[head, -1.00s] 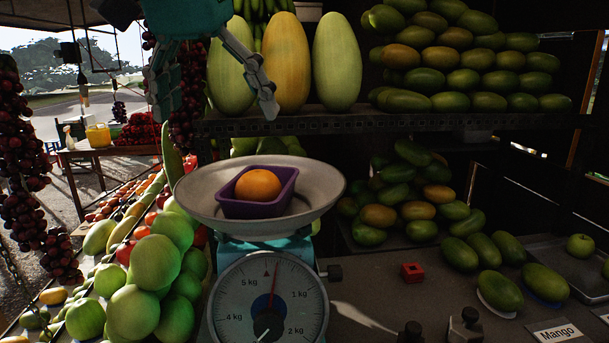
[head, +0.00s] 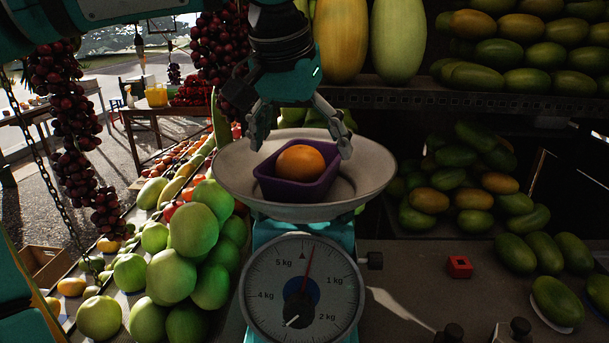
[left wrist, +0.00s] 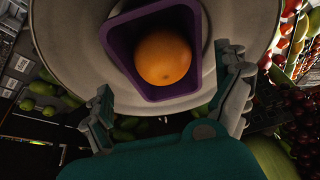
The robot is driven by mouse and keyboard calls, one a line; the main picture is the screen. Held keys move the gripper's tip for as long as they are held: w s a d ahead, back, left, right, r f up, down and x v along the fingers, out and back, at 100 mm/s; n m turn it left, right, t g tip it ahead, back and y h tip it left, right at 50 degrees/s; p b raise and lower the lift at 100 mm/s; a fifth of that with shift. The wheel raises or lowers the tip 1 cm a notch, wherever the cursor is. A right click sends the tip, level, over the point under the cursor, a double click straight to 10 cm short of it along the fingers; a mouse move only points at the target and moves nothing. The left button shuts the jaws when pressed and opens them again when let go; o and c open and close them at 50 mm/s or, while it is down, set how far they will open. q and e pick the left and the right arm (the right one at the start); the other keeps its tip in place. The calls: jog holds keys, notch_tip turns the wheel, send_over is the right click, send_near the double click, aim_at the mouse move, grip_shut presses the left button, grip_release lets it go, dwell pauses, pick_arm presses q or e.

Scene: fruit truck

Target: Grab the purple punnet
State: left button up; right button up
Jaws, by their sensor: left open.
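The purple punnet (head: 297,188) sits in the pale round pan (head: 235,182) of the scale, with one orange fruit (head: 301,162) inside it. My left gripper (head: 300,148) is open just above and behind the punnet, its fingers pointing down, one to each side. In the left wrist view the punnet (left wrist: 121,45) and the orange fruit (left wrist: 163,57) show beyond the fingers. The open left gripper (left wrist: 170,95) spans wider than the punnet there and holds nothing. My right gripper is not in view.
The scale's dial (head: 302,288) stands below the pan. Green round fruits (head: 193,231) are heaped at its left. Large melons (head: 398,38) stand on the shelf behind. Mangoes (head: 473,198) are piled at the right. A red block (head: 459,266) lies on the counter.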

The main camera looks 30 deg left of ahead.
pick_arm(q)
jog(key=shift+w+a+f, duration=0.1)
jog(key=shift+f, duration=0.3)
jog(key=p+x, duration=0.2)
jog(key=x, duration=0.2)
jog(key=shift+w+a+f, duration=0.25)
jog(key=shift+w+f, duration=0.05)
jog(key=shift+s+d, duration=0.1)
jog(key=shift+s, duration=0.05)
jog(key=shift+c, duration=1)
jog(key=c, duration=0.8)
jog(key=shift+r, duration=0.1)
